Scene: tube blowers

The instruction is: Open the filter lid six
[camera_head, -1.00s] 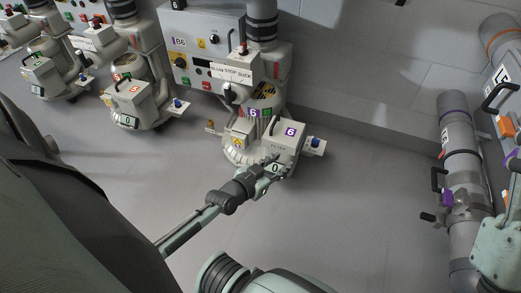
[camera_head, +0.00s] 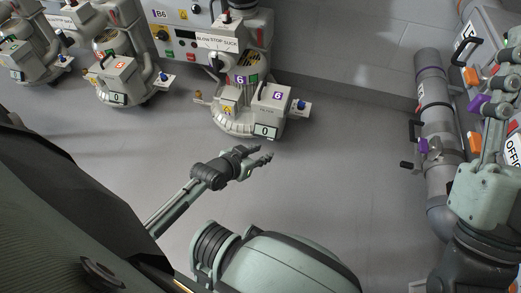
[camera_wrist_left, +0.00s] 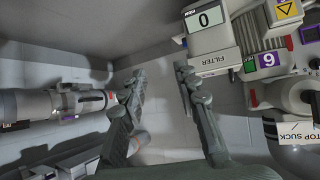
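The filter box of blower six (camera_head: 264,112) is a pale box with a purple "6" label and a "0" display on its front. Its lid looks shut in the head view. In the left wrist view the filter box (camera_wrist_left: 212,40) is at the top right, upside down, with "FILTER" and "0" readable. My left gripper (camera_head: 268,156) is open and empty, in front of and below the box, apart from it. In the left wrist view its two fingers (camera_wrist_left: 162,85) are spread with nothing between them.
Other blowers (camera_head: 118,80) stand to the left along the wall. A control panel (camera_head: 182,35) is behind blower six. A grey pipe (camera_head: 432,85) with a purple-marked valve stands at the right. The floor (camera_head: 330,170) between is clear.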

